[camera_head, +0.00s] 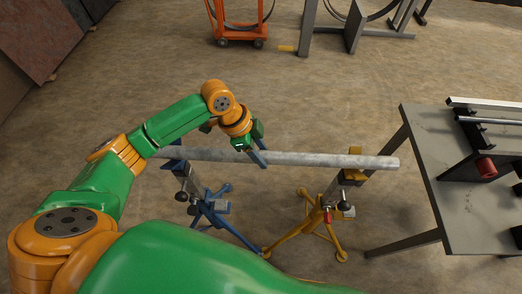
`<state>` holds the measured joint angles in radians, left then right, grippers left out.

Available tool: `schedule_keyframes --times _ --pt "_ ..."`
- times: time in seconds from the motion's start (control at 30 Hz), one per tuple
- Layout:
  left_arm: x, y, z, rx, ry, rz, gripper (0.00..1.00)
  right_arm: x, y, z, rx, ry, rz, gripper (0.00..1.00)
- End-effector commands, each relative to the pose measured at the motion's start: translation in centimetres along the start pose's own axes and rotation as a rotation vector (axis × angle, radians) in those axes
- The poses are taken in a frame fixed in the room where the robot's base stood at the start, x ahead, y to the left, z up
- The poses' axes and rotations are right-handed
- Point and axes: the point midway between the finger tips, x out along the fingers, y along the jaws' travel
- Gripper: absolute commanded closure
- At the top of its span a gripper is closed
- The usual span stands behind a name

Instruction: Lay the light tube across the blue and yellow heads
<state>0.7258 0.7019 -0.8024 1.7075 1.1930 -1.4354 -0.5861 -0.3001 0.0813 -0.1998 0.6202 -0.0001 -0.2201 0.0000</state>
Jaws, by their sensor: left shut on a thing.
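The light tube (310,160) is a long pale grey pipe that lies nearly level across the picture. My left gripper (257,157) is shut on it, a little left of its middle. The tube crosses over the blue head (174,164) of the blue stand near its left end and over the yellow head (352,175) of the yellow stand near its right end. Parts of the yellow head show on both sides of the tube. Whether the tube touches either head cannot be told. Its right end sticks out past the yellow head. My right gripper is not in view.
A grey steel table (425,150) stands at the right, close to the tube's right end, with a red part (485,167) and rails on it. An orange cart (238,30) and grey steel frames (352,28) stand at the back.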

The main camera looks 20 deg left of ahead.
Motion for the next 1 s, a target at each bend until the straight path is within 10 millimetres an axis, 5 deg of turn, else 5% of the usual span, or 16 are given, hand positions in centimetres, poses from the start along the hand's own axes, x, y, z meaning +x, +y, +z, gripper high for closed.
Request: schedule_keyframes --times 1.0 --pt "0.59 -0.02 0.2 0.001 0.002 -0.001 1.0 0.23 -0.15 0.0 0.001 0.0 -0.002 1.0"
